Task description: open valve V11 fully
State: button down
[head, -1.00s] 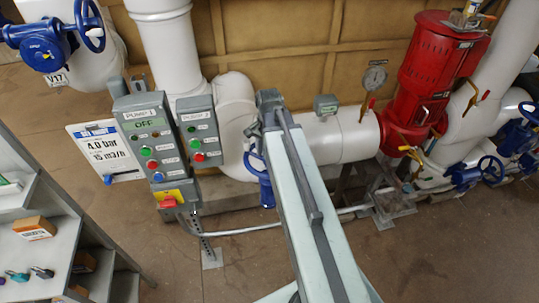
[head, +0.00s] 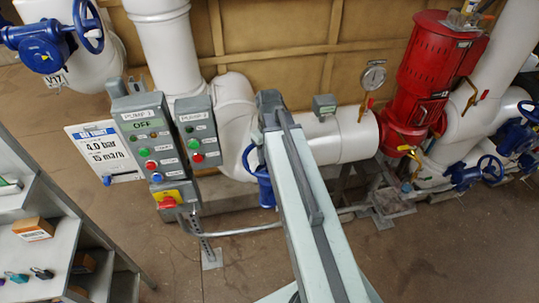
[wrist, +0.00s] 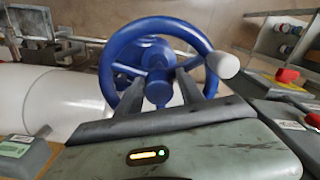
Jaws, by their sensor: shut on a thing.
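A blue handwheel (wrist: 109,72) with a pale knob (wrist: 225,65) on its rim fills the middle of the wrist view. My gripper (wrist: 158,84) has its two fingers reaching in at the wheel's middle, shut on the handwheel by its hub and spokes. In the head view a blue valve (head: 265,188) shows beside my arm, on the white pipe; my arm hides part of it, and my gripper is out of sight there. No V11 tag is readable in either view, and I cannot tell how far the valve is open.
Two grey pump control boxes (head: 150,128) stand left of the valve, with a white display board (head: 104,150) beside them. A blue valve tagged V17 (head: 40,45) is at upper left. A red pump (head: 425,75) and gauge (head: 373,76) stand right. A grey shelf (head: 62,240) is at lower left.

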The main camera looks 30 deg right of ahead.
jog(key=n, duration=0.4)
jog(key=f+n, duration=0.1)
jog(key=n, duration=0.1)
jog(key=shift+s+d+n, duration=0.1)
jog(key=shift+s+n, duration=0.05)
jog(key=shift+n, duration=0.15)
jog(key=n, duration=0.3)
jog(key=c, duration=2.2)
grip_release()
jog(key=shift+a+n, duration=0.25)
jog(key=shift+n, duration=1.25)
jog(key=c, duration=0.8)
grip_release()
jog(key=shift+c, duration=0.2)
jog(key=r+p, duration=0.4)
jog(key=w+r+p, duration=0.1)
jog(key=r+p, duration=0.1)
jog(key=p, duration=0.1)
jog(key=shift+d+r, duration=0.2)
jog(key=shift+r, duration=0.05)
jog(key=shift+w+r, duration=0.1)
jog(key=shift+w, duration=0.1)
